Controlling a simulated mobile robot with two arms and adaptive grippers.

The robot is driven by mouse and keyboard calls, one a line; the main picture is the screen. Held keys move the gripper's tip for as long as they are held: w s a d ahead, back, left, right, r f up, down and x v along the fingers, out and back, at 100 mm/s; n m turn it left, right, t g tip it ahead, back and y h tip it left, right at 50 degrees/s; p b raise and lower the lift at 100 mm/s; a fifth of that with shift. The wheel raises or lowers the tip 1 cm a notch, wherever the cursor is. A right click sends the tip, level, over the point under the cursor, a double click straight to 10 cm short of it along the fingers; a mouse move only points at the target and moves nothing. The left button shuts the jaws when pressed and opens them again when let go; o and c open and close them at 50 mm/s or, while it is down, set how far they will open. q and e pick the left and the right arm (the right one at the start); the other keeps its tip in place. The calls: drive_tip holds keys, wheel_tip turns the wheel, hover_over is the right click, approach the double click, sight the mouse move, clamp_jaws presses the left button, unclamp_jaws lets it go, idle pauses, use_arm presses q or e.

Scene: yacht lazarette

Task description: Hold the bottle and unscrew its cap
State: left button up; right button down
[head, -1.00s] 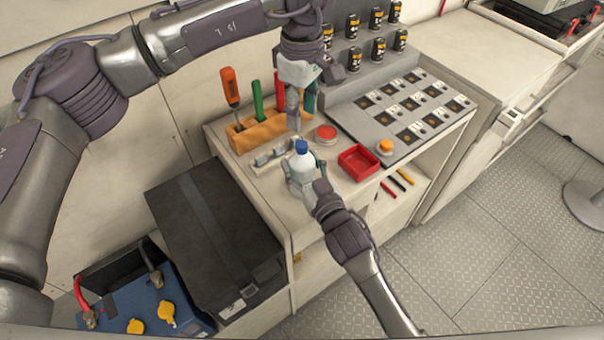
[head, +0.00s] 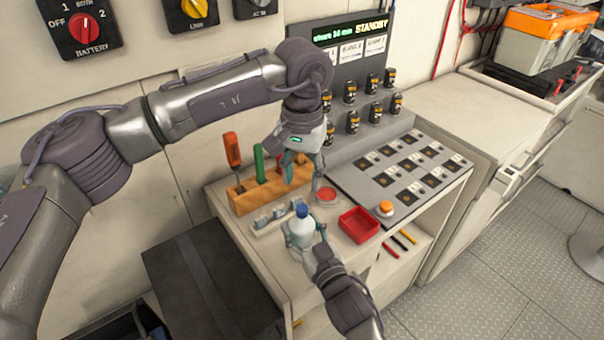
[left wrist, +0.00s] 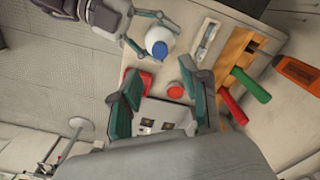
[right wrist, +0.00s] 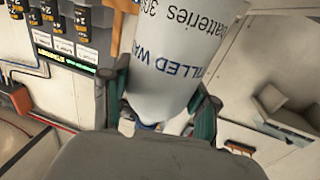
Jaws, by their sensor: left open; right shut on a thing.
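The white bottle (head: 300,234) with a blue cap (head: 301,210) stands upright at the near edge of the workbench (head: 246,237). My right gripper (head: 308,243) is shut around its body from the near side. In the right wrist view the printed bottle (right wrist: 172,65) fills the space between the fingers. My left gripper (head: 303,178) is open and empty, above and behind the bottle, apart from the cap. In the left wrist view the cap (left wrist: 159,49) shows beyond and outside the open fingers (left wrist: 163,95).
A wooden tool block (head: 266,194) with upright tools stands left of my left gripper. A red disc (head: 327,194), a red tray (head: 358,224) and an orange button (head: 386,207) lie right of the bottle. Several black batteries (head: 352,122) stand behind. A dark box (head: 205,290) is at lower left.

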sight(302, 207)
use_arm(q)
drive_tip(key=shift+m, duration=1)
use_arm(e)
drive_tip(key=shift+f, duration=0.1)
use_arm(q)
drive_tip(key=shift+f, duration=0.25)
wheel_tip(302, 207, down, 8)
drive_tip(key=shift+r, duration=0.2)
